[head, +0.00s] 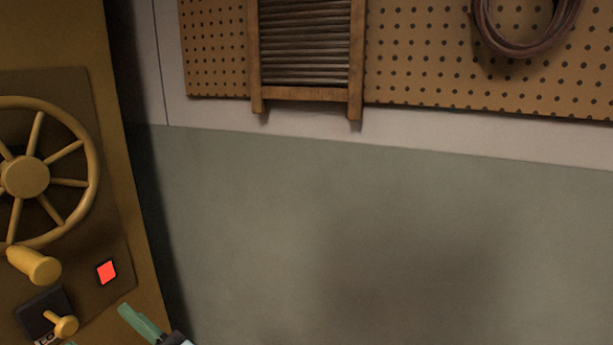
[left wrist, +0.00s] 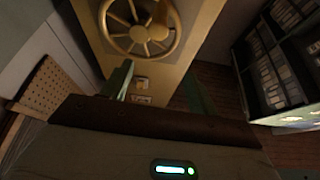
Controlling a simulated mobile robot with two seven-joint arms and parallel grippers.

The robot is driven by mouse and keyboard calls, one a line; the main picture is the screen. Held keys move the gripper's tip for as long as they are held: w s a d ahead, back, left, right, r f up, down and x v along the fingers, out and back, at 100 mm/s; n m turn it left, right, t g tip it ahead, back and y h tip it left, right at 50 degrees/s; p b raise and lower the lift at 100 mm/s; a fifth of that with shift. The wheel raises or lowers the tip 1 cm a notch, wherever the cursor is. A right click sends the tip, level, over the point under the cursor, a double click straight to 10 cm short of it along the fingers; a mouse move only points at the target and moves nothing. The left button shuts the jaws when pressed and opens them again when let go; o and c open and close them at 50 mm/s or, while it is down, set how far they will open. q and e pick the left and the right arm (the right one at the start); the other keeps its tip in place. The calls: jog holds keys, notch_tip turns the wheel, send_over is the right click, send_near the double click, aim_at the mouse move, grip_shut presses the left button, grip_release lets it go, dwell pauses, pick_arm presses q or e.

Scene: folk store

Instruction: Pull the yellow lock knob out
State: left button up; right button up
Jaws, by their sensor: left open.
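The yellow lock knob (head: 66,325) sticks out of a small dark plate (head: 41,309) at the bottom left of the head view. Part of a light label shows beside it. My left gripper (head: 105,334) is at the bottom edge, just right of and below the knob. Its green fingers are apart, and one is mostly cut off by the frame. In the left wrist view my left gripper (left wrist: 160,88) is open with nothing clearly held. Small light fittings (left wrist: 142,82) show between the fingers, but I cannot tell which is the knob. My right gripper is not in view.
A yellow spoked handwheel (head: 25,177) with a protruding handle (head: 34,265) is above the knob. A red light (head: 107,272) is to its right. A pegboard (head: 420,60) hangs on the wall. A dark shelf (left wrist: 275,65) stands right in the left wrist view.

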pick_arm(q)
notch_tip(320, 180, down, 10)
jog(key=s+m+t+h+p, duration=0.2)
jog(key=m+t+h+p, duration=0.1)
jog(key=m+h+p, duration=0.5)
jog(key=s+d+f+m+g+h+p, duration=0.2)
jog(key=s+f+m+h+p, duration=0.4)
jog(key=s+f+h+p, duration=0.35)
jog(key=s+d+r+h+p, duration=0.1)
jog(key=s+r+p, duration=0.1)
jog(key=s, duration=0.5)
jog(key=s+d+r+g+h+p, duration=0.1)
jog(key=s+h+p, duration=0.1)
jog(key=s+p, duration=0.2)
jog(key=s+d+r+h+p, duration=0.1)
jog(key=s+p, duration=0.3)
jog(key=s, duration=0.6)
jog(key=shift+d+r+g+h, duration=0.25)
jog(key=shift+r+g+h, duration=0.05)
jog(key=shift+r+h, duration=0.5)
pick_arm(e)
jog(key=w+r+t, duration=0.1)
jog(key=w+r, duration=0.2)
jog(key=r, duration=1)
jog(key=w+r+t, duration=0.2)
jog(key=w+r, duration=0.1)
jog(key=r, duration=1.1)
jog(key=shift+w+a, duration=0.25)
